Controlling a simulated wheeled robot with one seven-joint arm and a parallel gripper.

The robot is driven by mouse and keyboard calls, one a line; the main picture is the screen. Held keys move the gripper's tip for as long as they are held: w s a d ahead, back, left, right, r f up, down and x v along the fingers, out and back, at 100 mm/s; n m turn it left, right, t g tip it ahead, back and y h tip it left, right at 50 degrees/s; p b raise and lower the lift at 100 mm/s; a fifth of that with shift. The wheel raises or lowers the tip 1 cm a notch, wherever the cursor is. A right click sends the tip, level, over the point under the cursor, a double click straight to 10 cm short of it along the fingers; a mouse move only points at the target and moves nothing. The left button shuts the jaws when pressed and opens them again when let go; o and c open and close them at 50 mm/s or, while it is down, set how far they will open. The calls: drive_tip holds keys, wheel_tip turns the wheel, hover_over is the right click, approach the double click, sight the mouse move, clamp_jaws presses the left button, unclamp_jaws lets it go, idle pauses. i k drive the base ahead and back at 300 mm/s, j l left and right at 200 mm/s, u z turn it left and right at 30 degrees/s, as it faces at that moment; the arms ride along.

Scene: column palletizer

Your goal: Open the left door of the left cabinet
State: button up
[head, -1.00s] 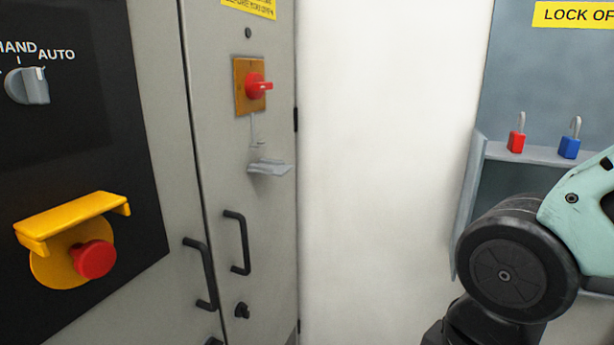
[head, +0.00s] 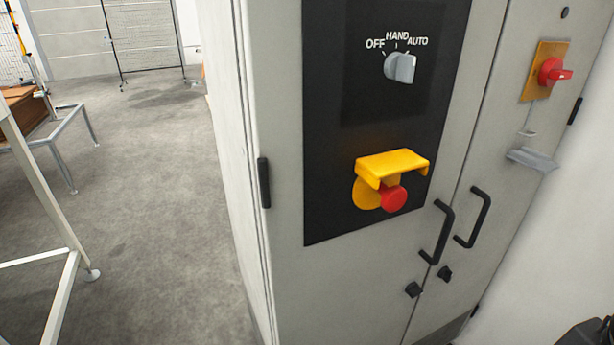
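The grey cabinet shows two shut doors in the head view. Its left door (head: 300,290) carries a black panel, a black bar handle (head: 437,232) near its right edge and a small black latch knob (head: 413,290) below. A black hinge (head: 264,183) is on its left edge. The right door (head: 520,110) has its own handle (head: 473,218) and latch knob (head: 445,273). A dark part of my arm shows at the bottom right corner. My gripper is not in view.
The left door's panel holds a selector knob (head: 400,67) and a red emergency button (head: 393,199) under a yellow guard (head: 392,165). A red rotary switch (head: 553,73) is on the right door. Open grey floor (head: 160,190) lies left of the cabinet. A white frame (head: 60,310) stands at far left.

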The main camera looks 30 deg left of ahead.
sight(329, 125)
drive_tip(key=u, duration=0.85)
drive_tip(key=k+z, duration=0.35)
